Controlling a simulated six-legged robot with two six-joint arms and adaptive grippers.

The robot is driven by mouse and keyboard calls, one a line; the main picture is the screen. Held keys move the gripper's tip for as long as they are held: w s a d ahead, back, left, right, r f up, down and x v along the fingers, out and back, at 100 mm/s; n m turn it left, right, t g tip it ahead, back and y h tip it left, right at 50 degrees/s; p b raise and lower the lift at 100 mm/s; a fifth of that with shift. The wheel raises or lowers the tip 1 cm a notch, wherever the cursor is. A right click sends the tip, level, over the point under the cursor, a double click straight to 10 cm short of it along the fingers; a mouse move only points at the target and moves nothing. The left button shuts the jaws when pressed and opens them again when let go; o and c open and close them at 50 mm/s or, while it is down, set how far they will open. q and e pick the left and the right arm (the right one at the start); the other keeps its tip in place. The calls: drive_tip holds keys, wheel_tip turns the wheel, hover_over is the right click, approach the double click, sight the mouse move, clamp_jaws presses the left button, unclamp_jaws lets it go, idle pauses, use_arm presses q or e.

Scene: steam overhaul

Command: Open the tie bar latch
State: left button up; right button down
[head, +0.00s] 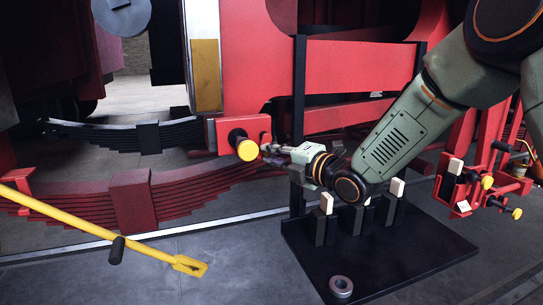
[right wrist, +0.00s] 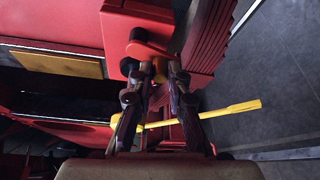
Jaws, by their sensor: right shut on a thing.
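A red block (head: 238,129) on the red frame carries a round yellow knob (head: 246,148), likely the tie bar latch. My right gripper (head: 268,148) reaches in from the right at the knob's height. In the right wrist view, the gripper's fingertips (right wrist: 161,76) close around a small yellow-orange part of the knob (right wrist: 160,66), in front of the red block (right wrist: 150,44). A dark round end (right wrist: 128,66) shows beside it. The fingers hide part of the knob, and I cannot tell whether the latch has turned. My left gripper is not in view.
A yellow bar (head: 90,232) with a black grip crosses the lower left. Dark red leaf springs (head: 130,200) lie below the frame. A black stand (head: 390,250) with pale-topped posts and a metal ring (head: 341,286) is below my right arm. Another red fixture (head: 480,185) with yellow knobs is at right.

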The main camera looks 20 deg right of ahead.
drive_tip(key=shift+f+n, duration=0.1)
drive_tip(key=shift+n, duration=0.3)
idle(0.3)
drive_tip(key=c, duration=1.3)
unclamp_jaws()
drive_tip(key=shift+d, duration=0.1)
drive_tip(key=v, duration=1.2)
drive_tip(key=shift+r, duration=0.35)
